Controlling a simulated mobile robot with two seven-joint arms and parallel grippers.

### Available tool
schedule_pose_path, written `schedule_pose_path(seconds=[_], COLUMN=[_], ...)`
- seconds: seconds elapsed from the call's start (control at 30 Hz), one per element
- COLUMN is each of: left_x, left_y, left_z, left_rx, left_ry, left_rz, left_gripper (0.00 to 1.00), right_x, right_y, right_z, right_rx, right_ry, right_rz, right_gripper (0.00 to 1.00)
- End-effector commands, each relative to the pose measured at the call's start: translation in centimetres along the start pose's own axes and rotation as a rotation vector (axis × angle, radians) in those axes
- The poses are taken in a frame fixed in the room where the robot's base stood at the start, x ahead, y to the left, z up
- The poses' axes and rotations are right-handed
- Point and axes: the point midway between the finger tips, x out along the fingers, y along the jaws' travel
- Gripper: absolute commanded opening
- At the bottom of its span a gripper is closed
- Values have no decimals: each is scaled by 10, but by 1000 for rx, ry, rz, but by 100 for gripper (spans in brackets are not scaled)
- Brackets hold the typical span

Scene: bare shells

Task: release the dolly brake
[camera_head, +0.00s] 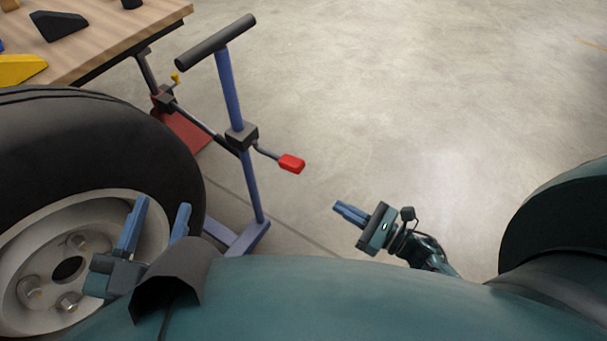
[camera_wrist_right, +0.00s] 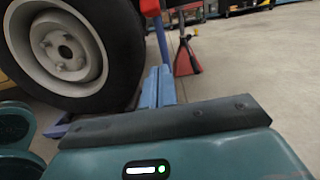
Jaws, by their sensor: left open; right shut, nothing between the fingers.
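The dolly is a blue upright post (camera_head: 228,90) with a black crossbar handle (camera_head: 215,42) on top and a blue base (camera_head: 240,238) on the floor. Its brake lever ends in a red pad (camera_head: 291,164) that sticks out to the right of a black block (camera_head: 241,135) on the post. My right gripper (camera_head: 349,212) is shut and empty, below and to the right of the red pad, apart from it. Its shut blue fingers (camera_wrist_right: 158,88) also show in the right wrist view. My left gripper (camera_head: 162,220) is open and empty, in front of the wheel (camera_head: 140,140).
The wheel with its tyre also fills the upper left of the right wrist view (camera_wrist_right: 120,70). A wooden table (camera_head: 120,35) with dark and yellow wedges (camera_head: 20,69) stands at the upper left. A red stand (camera_wrist_right: 186,58) is behind the dolly.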

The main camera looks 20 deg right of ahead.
Motion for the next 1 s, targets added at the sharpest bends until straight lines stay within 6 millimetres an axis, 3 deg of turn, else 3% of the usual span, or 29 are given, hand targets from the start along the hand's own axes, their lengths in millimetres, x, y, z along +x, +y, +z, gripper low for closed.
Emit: schedule_pose_path(seconds=[0.27,0.7,0.8,1.0], left_x=[-1,-2,2,2], left_y=[1,3,1,0], left_z=[3,4,-8,-7], left_rx=[-5,-43,-27,-6], left_ry=[-4,8,19,17], left_rz=[0,3,3,2], left_gripper=[43,43,43,43], right_x=[16,105,105,110], right_y=[0,0,0,0], right_z=[0,0,21,37], right_rx=[2,2,0,2], right_ry=[-4,-3,0,0], right_rz=[1,0,1,1], right_gripper=[0,0,0,0])
